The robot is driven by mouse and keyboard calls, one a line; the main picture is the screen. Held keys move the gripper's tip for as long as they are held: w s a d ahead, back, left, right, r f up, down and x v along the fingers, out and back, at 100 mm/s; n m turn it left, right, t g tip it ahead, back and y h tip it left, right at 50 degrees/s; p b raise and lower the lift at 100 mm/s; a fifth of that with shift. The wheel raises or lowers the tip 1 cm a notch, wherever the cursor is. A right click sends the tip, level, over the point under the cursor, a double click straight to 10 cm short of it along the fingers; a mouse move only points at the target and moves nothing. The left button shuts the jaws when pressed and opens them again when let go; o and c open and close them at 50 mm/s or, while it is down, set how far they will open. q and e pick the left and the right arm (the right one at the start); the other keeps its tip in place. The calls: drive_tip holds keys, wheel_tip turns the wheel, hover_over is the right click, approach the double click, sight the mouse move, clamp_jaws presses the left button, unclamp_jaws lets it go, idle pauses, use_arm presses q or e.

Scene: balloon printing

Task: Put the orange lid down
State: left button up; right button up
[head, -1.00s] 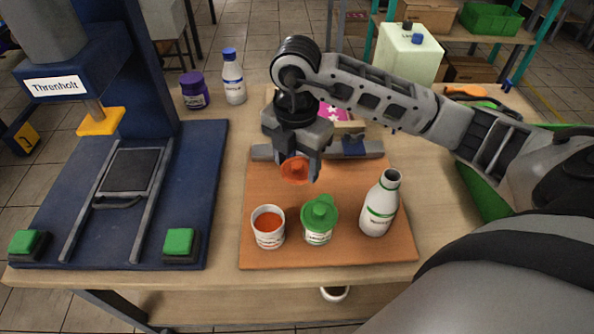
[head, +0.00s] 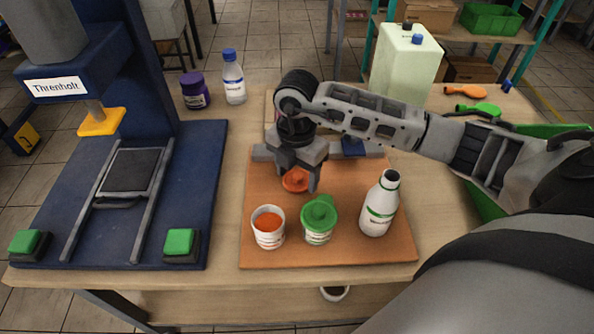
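The orange lid (head: 295,180) is between the fingertips of my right gripper (head: 297,184), which is shut on it. The lid is at or just above the brown board (head: 400,247), behind the cups; I cannot tell if it touches. An open white cup (head: 268,232) with orange contents stands at the board's front left. A cup with a green lid (head: 319,214) stands to its right. My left gripper is not in view.
A white bottle (head: 378,207) without a cap stands right of the cups. The blue press (head: 190,150) fills the left. A purple jar (head: 194,91) and a blue-capped bottle (head: 233,80) stand behind. The board's area around the lid is free.

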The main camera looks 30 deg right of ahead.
sight(297, 177)
drive_tip(key=shift+r, duration=0.15)
wheel_tip(297, 177, up, 12)
idle(0.6)
idle(0.5)
